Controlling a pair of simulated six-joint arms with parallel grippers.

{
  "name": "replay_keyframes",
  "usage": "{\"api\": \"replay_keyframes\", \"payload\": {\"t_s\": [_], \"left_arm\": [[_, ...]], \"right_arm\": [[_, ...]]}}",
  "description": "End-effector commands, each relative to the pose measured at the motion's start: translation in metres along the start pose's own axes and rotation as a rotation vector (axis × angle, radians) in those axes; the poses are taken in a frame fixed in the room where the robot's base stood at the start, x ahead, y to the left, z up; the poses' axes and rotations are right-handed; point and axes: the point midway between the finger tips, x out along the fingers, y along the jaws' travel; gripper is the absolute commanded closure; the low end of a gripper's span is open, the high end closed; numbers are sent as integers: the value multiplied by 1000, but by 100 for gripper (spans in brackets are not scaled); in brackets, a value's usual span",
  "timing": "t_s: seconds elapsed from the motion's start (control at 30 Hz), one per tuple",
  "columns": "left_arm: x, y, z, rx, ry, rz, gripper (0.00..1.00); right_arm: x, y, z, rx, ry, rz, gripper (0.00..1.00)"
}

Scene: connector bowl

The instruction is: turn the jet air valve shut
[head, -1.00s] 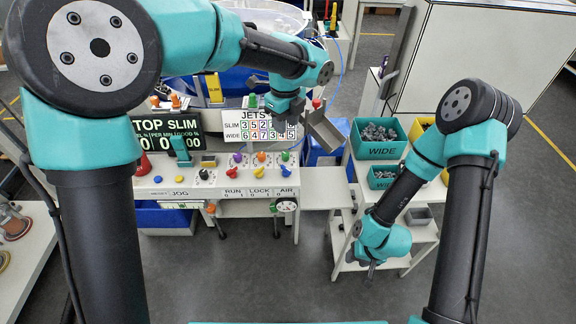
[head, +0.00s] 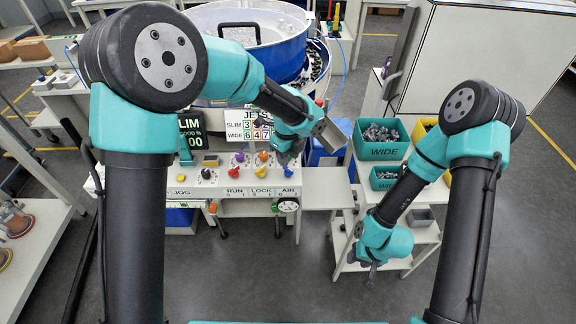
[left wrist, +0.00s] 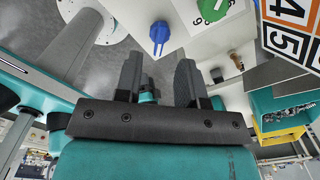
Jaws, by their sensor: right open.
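The control panel (head: 225,190) carries knobs above the labels RUN, LOCK and AIR. The blue knob (head: 288,171) sits above AIR; it also shows in the left wrist view (left wrist: 160,32), its bar pointing down in that picture. A green knob (left wrist: 214,8) is beside it. A round-faced fitting (head: 288,205) hangs at the panel's front below AIR. My left gripper (head: 284,153) is just behind the blue knob in the head view; in the left wrist view its fingers (left wrist: 158,70) are apart and empty. My right gripper (head: 370,273) is open, low at the right, away from the panel.
Red (head: 234,172) and yellow (head: 262,172) knobs stand left of the blue one. The JETS number board (head: 245,128) is behind, close to my left wrist. Green WIDE bins (head: 380,152) stand on a shelf further right.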

Motion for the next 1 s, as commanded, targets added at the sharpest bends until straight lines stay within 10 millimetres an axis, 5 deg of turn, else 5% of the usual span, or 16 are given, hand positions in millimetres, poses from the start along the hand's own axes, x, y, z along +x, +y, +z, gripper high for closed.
{"api": "replay_keyframes", "payload": {"t_s": [0.3,0.67,1.0], "left_arm": [[42,0,0,1,1,1,64],[47,0,0,0,1,0,64],[46,0,0,0,1,0,95]], "right_arm": [[0,0,0,0,0,0,57],[0,0,0,0,0,0,57],[0,0,0,0,0,0,57]]}}
